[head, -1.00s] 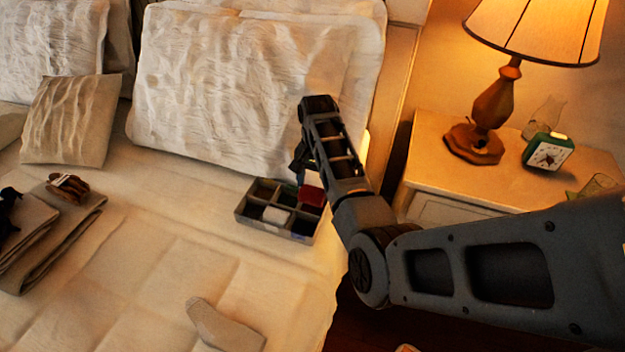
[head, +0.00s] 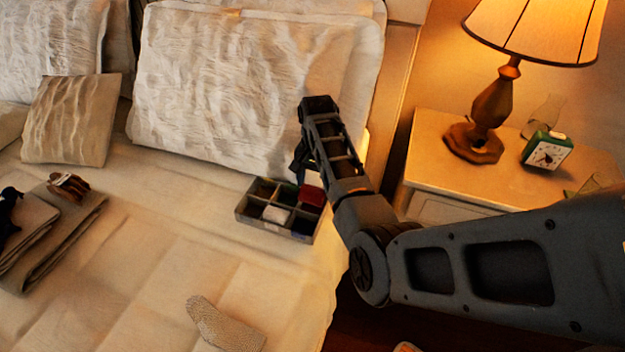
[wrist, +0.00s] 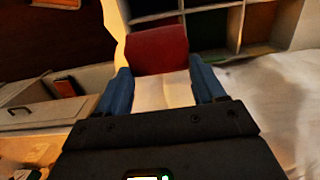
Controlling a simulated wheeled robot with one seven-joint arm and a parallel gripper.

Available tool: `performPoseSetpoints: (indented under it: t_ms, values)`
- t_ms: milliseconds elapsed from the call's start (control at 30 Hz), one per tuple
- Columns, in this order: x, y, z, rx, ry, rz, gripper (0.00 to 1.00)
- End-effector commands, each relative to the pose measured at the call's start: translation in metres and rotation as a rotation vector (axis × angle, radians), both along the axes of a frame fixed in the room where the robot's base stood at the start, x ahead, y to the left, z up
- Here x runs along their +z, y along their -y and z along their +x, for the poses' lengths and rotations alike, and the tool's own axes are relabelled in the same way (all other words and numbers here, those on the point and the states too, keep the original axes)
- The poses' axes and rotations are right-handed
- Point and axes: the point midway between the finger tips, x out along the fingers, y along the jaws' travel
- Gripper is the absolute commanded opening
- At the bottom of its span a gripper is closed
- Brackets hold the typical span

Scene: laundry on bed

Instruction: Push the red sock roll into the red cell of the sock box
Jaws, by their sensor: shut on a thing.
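The sock box (head: 262,226) is a grey divided tray on the bed, below the large pillow. The red sock roll (head: 312,195) is at its back right cell in the head view. In the wrist view the red sock roll (wrist: 157,48) is between and just beyond my blue fingertips, overlapping the near edge of the sock box (wrist: 238,28). I cannot tell how deep it sits in the cell. My gripper (wrist: 161,72) is shut on the roll. In the head view my forearm largely hides my gripper.
A white roll (head: 275,214) sits in a front cell of the box. A loose grey sock (head: 226,326) lies on the bed in front. Folded cloths (head: 50,236) lie at left. A nightstand (head: 440,140) with lamp (head: 493,110) and green clock (head: 547,152) stands at right.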

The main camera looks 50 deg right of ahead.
Motion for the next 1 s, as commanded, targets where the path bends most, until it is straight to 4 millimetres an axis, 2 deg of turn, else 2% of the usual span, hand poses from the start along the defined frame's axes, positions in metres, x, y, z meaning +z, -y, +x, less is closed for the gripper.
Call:
performPoseSetpoints:
  t_ms: [1000]
  values:
    - [-0.018, 0.0, 0.0, 0.0, 0.0, 0.0, 0.36]
